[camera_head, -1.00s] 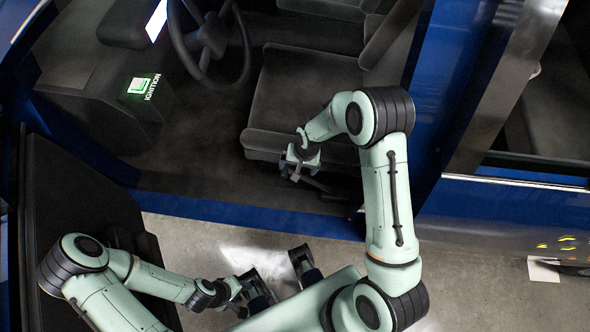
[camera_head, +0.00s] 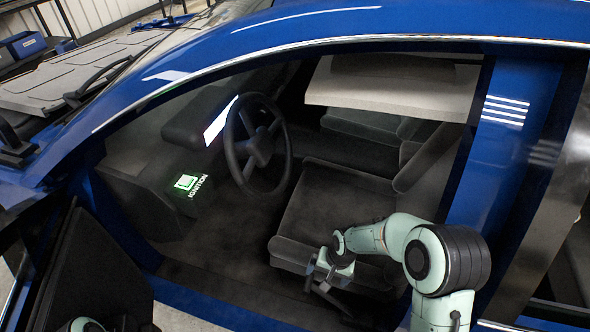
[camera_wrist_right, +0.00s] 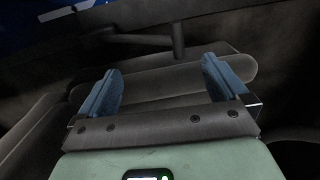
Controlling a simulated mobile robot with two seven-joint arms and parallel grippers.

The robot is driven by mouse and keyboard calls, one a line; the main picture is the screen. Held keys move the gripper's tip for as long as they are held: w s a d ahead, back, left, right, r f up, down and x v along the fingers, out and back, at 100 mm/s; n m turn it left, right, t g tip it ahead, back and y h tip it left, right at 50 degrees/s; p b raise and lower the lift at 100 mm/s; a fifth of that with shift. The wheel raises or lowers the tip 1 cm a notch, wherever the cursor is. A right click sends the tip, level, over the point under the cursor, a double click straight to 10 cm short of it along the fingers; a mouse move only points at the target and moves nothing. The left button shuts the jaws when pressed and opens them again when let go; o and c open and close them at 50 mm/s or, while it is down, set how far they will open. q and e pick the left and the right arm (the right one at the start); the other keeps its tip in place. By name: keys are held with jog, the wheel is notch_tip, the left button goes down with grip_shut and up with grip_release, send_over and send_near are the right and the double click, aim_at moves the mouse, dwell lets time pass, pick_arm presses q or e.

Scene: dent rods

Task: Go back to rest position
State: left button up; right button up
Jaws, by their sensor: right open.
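My right gripper (camera_head: 322,281) is inside the car's door opening, in front of the lower front edge of the driver's seat (camera_head: 330,212). In the right wrist view my right gripper (camera_wrist_right: 162,88) has its two blue fingers wide apart, with nothing between them. Behind the fingers lies a dark padded shape, which looks like part of the seat. My left gripper is out of the head view; only a bit of my left arm shows at the bottom left edge.
The blue car body (camera_head: 390,28) frames the opening above and at the right. A steering wheel (camera_head: 257,146) and a lit green ignition button (camera_head: 186,182) are inside. The open door (camera_head: 92,270) stands at the lower left. The floor between door and seat is clear.

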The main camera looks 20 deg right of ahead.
pick_arm(q)
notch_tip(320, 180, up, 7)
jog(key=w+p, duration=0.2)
jog(key=p, duration=0.4)
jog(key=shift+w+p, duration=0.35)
pick_arm(e)
jog(key=s+a+f+n, duration=0.1)
jog(key=s+a+f, duration=0.2)
jog(key=s, duration=0.4)
jog(key=s+a+f+n+g+y, duration=0.1)
jog(key=s+a+f, duration=0.2)
jog(key=s, duration=0.5)
jog(key=s+a+f+g+y, duration=0.1)
jog(key=s+a+f, duration=0.2)
jog(key=s, duration=0.5)
jog(key=shift+f+n, duration=0.4)
jog(key=shift+f, duration=0.3)
jog(key=shift+s+a, duration=0.1)
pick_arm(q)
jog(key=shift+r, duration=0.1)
